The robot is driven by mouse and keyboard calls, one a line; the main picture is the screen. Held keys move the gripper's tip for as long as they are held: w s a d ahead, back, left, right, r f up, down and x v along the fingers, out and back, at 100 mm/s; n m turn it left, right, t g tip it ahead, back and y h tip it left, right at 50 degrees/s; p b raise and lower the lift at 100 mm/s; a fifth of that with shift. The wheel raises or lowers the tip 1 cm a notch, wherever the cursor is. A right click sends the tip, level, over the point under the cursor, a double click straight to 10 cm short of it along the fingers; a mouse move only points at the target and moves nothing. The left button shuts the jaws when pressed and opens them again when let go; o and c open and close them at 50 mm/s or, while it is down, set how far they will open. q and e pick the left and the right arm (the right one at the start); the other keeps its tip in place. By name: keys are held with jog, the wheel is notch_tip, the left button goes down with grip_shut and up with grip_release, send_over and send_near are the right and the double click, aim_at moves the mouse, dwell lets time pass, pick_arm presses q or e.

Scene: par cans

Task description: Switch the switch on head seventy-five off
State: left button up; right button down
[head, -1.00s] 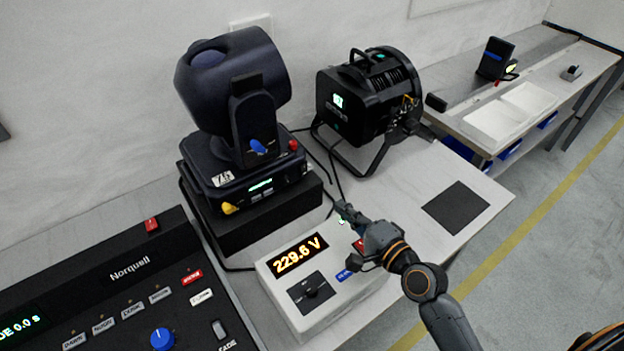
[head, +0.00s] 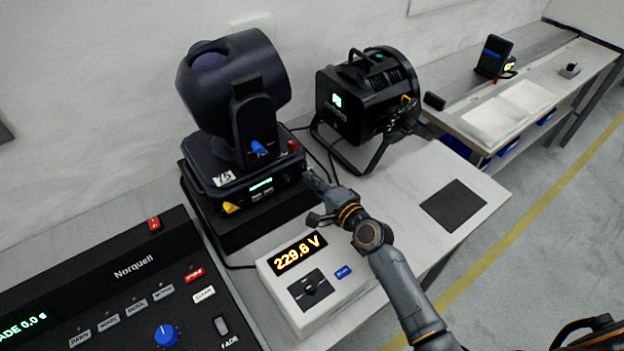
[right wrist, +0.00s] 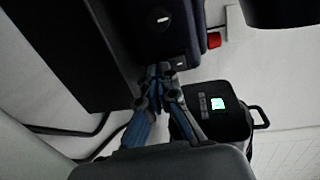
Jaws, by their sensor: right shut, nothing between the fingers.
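Head seventy-five (head: 235,95) is the dark moving-head light with a "75" label on its base (head: 224,178). It stands on a black box beside the wall, and its small display is lit. My right gripper (head: 309,178) is shut and empty, its tips at the right side of that base. In the right wrist view the shut fingertips (right wrist: 160,70) are close to the base's dark side (right wrist: 150,40), near a small white-marked part (right wrist: 180,63). I cannot tell whether they touch it, or which way any switch is set. My left gripper is not seen.
A black fixture (head: 365,100) with a lit screen stands to the right; it also shows in the right wrist view (right wrist: 212,110). A control console (head: 120,290) fills the lower left.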

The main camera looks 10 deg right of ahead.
jog(key=shift+t, duration=0.3)
jog(key=b+v, duration=0.2)
jog(key=v, duration=0.9)
jog(key=shift+s+d+f, duration=0.1)
jog(key=shift+s+d, duration=0.1)
jog(key=shift+s, duration=0.05)
dwell(0.5)
